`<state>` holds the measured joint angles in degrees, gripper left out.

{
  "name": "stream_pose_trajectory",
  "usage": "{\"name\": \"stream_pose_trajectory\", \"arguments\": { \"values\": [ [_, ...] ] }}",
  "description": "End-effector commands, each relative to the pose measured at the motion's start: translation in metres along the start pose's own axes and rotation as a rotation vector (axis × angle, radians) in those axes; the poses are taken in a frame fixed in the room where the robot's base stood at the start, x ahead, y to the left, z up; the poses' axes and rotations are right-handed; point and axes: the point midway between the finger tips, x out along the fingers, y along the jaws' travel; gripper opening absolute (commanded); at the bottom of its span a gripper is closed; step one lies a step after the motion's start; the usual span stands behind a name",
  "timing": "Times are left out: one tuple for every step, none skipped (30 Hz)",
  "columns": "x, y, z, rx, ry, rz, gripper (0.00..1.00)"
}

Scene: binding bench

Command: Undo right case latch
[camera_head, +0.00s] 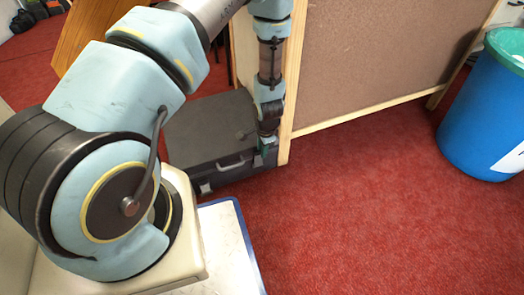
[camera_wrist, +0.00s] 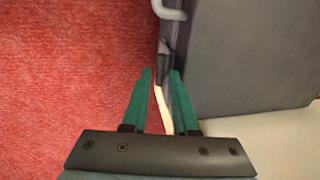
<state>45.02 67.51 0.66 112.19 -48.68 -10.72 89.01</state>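The dark grey case (camera_head: 207,122) lies closed on the floor in the head view, with a handle (camera_head: 231,162) and the left latch (camera_head: 204,188) on its front. In the wrist view the case (camera_wrist: 250,50) fills the upper right, and its handle (camera_wrist: 170,8) shows at the top. The right latch (camera_wrist: 165,62) looks like a small dark piece on the front edge. My gripper (camera_wrist: 161,72) is open, its two green fingers apart with the tips just short of the latch. In the head view my gripper (camera_head: 267,151) is at the case's front right corner and hides the right latch.
A brown board (camera_head: 380,60) in a wooden frame (camera_head: 285,100) stands close to the right of the case. A blue bin (camera_head: 485,110) stands at the far right. The red carpet (camera_head: 370,210) in front of the board is clear. A white, blue-edged surface (camera_head: 228,250) is near my base.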

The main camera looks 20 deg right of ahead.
Motion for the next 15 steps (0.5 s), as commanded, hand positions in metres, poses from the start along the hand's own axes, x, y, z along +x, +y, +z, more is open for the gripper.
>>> {"name": "stream_pose_trajectory", "arguments": {
  "values": [
    [0.0013, 0.0, 0.0, -0.001, 0.0, 0.0, 0.27],
    [0.0014, -0.0001, 0.0, 0.0, 0.0, 0.0, 0.27],
    [0.0013, -0.0002, 0.0, 0.0, 0.0, 0.0, 0.27],
    [0.0013, -0.0002, 0.0, 0.0, 0.0, 0.0, 0.27],
    [0.0011, -0.0002, 0.0, 0.0, 0.0, 0.0, 0.27],
    [0.0011, -0.0001, 0.0001, 0.0, 0.0, 0.0, 0.27],
    [0.0011, -0.0001, 0.0001, 0.0, 0.0, 0.0, 0.27],
    [0.001, -0.0001, 0.0001, 0.0, 0.0, 0.0, 0.27],
    [0.001, -0.0001, 0.0002, 0.0, 0.0, 0.0, 0.23],
    [0.001, -0.0001, 0.0002, 0.0, 0.0, 0.0, 0.19],
    [0.001, -0.0001, 0.0002, 0.0, 0.0, 0.0, 0.16],
    [0.001, -0.0001, 0.0002, 0.0, 0.0, 0.0, 0.12],
    [0.001, -0.0001, 0.0002, 0.0, 0.0, 0.0, 0.08],
    [0.001, -0.0001, 0.0003, 0.0, 0.0, 0.0, 0.05],
    [0.001, 0.0, 0.0003, 0.0, 0.0, 0.0, 0.0]
  ]
}}
